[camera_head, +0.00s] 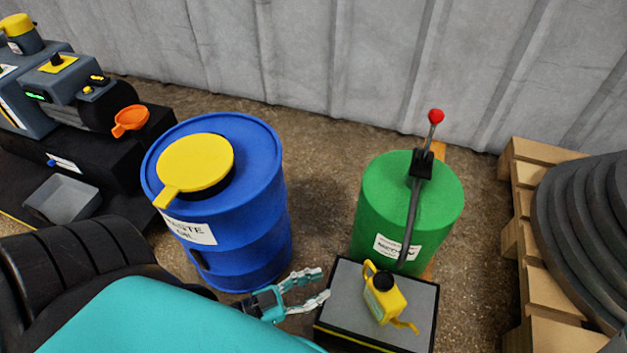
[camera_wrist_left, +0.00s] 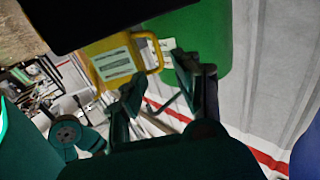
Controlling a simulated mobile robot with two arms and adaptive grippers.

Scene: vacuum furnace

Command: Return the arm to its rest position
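My left gripper (camera_head: 318,286) is open and empty in the head view, low in the picture, between the blue drum and the grey-topped stand. Its fingers point right, toward the stand. In the left wrist view the two fingers of this gripper (camera_wrist_left: 158,85) are spread apart with nothing between them. The yellow oil can (camera_head: 384,299) stands on the stand, apart from the fingers; it also shows beyond the fingertips in the left wrist view (camera_wrist_left: 113,62). My teal arm fills the lower left of the head view. My right gripper is not in view.
A blue waste oil drum (camera_head: 247,245) with a yellow lid stands left of the gripper. The stand (camera_head: 345,290) and a green drum (camera_head: 440,200) with a red-knobbed lever pump are to the right. A wooden pallet (camera_head: 515,230) is at far right, a pump machine (camera_head: 80,95) at left.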

